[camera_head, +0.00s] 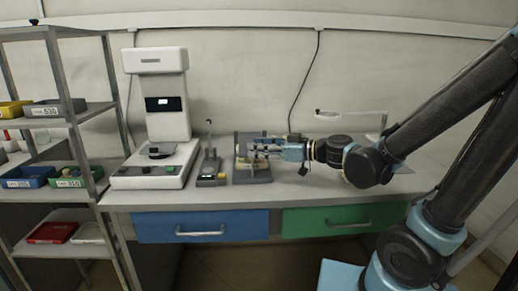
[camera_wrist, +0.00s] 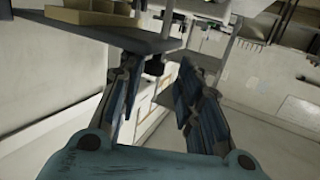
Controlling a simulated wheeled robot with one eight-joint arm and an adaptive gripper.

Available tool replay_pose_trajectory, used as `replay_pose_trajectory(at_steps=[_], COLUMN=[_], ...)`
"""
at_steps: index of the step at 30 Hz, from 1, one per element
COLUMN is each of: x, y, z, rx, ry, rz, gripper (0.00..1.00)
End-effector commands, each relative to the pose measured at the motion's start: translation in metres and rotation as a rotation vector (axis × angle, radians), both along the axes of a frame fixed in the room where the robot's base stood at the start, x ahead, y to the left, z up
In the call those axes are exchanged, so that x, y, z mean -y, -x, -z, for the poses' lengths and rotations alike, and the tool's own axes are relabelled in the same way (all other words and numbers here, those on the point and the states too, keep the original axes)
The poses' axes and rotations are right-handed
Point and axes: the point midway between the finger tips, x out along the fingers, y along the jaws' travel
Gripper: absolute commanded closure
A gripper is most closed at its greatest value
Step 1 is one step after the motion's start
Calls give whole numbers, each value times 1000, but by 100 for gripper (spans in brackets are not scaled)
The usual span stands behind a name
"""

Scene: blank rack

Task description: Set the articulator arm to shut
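The articulator (camera_head: 244,173) is a grey device on the bench, with a flat base and raised parts behind it. My gripper (camera_head: 262,150) reaches in from the right and overlaps its upper part, so its arm is partly hidden and I cannot tell its angle. In the wrist view my gripper (camera_wrist: 160,72) has its two blue-grey fingers apart, with no object clearly held between them. A dark grey plate (camera_wrist: 75,31) with a beige block on it, probably part of the articulator, lies just beyond the left finger. I cannot tell whether they touch.
A small grey device (camera_head: 210,172) with a thin upright stands left of the articulator. A white machine (camera_head: 158,100) with a dark screen stands further left. A shelf rack (camera_head: 62,120) holds bins at the far left. A ring-topped stand (camera_head: 352,114) is behind my arm.

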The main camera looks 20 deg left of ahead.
Motion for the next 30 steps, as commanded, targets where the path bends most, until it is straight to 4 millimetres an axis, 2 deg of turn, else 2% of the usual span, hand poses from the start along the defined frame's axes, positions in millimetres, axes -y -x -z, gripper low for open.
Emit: replay_pose_trajectory(at_steps=[17,30], x=[7,45], y=[-4,6], z=[4,-3], rx=[-1,5], ry=[5,4], rz=[3,6], gripper=[61,61])
